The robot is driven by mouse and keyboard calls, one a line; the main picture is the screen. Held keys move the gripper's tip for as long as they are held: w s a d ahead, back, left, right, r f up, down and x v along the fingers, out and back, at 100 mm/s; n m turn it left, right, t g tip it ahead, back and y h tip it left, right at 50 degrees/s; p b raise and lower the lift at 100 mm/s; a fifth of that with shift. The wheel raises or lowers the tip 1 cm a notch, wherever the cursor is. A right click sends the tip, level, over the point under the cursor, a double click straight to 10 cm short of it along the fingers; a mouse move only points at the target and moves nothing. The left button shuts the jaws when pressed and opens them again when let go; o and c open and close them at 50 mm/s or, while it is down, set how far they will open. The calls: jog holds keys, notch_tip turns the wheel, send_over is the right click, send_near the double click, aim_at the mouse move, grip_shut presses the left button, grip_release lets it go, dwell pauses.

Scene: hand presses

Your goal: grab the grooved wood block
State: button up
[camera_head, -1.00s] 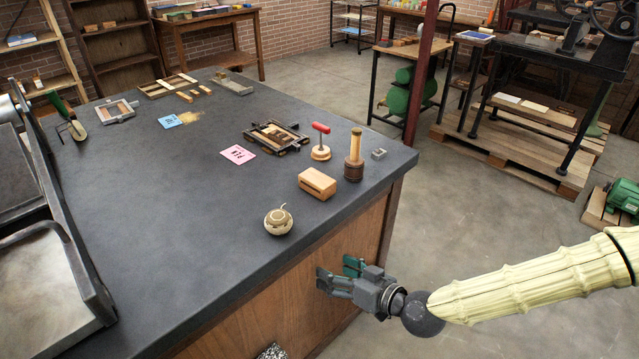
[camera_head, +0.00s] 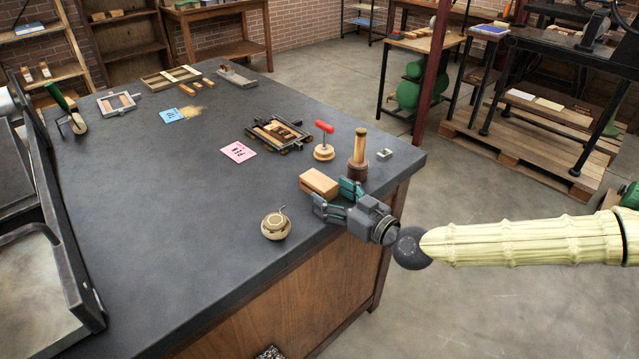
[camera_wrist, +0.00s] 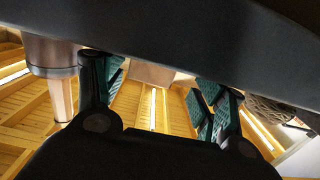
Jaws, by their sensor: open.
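The grooved wood block (camera_head: 318,183) is a light tan box lying on the dark worktop near its front right edge. In the wrist view the block (camera_wrist: 152,75) shows between and beyond the fingers, partly cut off by a dark part of my own arm. My gripper (camera_head: 338,197) is open, with its green fingers spread just in front of the block. The head view does not clearly show whether the fingers touch it. In the wrist view the green fingers (camera_wrist: 160,95) stand apart with nothing between their pads.
A wooden-handled tool (camera_head: 358,155) stands close behind the block, with a red-handled tool (camera_head: 324,140) beside it. A small metal piece (camera_head: 385,154) lies near the corner. The worktop's middle (camera_head: 170,200) is clear.

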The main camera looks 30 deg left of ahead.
aim_at(318, 180)
jog(key=shift+w+a+r, duration=0.2)
jog(key=shift+a, duration=0.35)
jog(key=shift+w+p+x, duration=0.2)
jog(key=shift+p+x, duration=0.25)
jog(key=shift+x, duration=0.75)
jog(key=shift+w+p+x, duration=0.2)
jog(key=shift+p+x, duration=0.25)
jog(key=shift+x, duration=0.7)
jog(key=shift+d, duration=0.1)
jog(key=c, duration=1.2)
